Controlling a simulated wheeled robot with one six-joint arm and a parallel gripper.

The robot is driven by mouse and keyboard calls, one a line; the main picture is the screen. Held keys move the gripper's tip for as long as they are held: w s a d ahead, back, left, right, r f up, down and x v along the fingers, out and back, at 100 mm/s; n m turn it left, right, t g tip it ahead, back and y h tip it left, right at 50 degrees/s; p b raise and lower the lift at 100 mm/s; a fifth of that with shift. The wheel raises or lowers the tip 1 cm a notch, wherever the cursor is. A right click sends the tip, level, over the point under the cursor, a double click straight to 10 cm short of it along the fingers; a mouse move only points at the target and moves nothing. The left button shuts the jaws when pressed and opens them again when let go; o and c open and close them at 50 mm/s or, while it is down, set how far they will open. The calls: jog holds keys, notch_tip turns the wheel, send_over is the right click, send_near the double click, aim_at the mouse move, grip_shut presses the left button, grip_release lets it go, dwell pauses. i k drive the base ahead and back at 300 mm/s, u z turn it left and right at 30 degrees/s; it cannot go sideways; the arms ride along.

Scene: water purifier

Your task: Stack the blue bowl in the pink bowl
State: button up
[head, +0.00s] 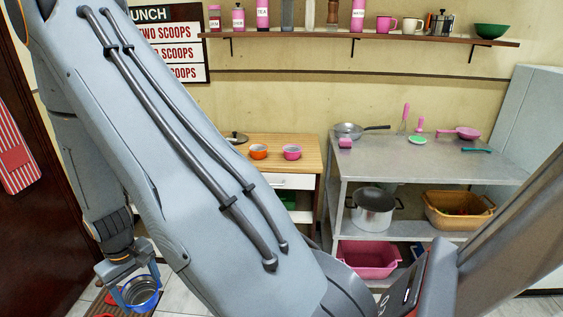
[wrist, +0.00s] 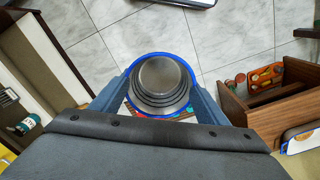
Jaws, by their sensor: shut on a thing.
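My gripper (head: 138,288) is at the lower left of the head view, low over the floor. It is shut on the blue bowl (head: 142,293), which has a blue rim and a grey metallic inside. In the wrist view the blue bowl (wrist: 160,83) sits between the two blue-grey fingers, its open side towards the camera. The pink bowl (head: 292,153) stands upright on the wooden-topped cabinet, far from my gripper and apart from the held bowl.
An orange bowl (head: 258,152) stands just left of the pink bowl, with a lidded pan (head: 237,139) further left. A metal table (head: 420,160) with a frying pan (head: 349,130) and pink utensils is to the right. A wooden unit (wrist: 262,108) shows beside my gripper. Tiled floor is open beyond.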

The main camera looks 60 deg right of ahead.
aim_at(292, 154)
jog(key=z, duration=0.55)
jog(key=i, duration=0.6)
jog(key=z, duration=0.65)
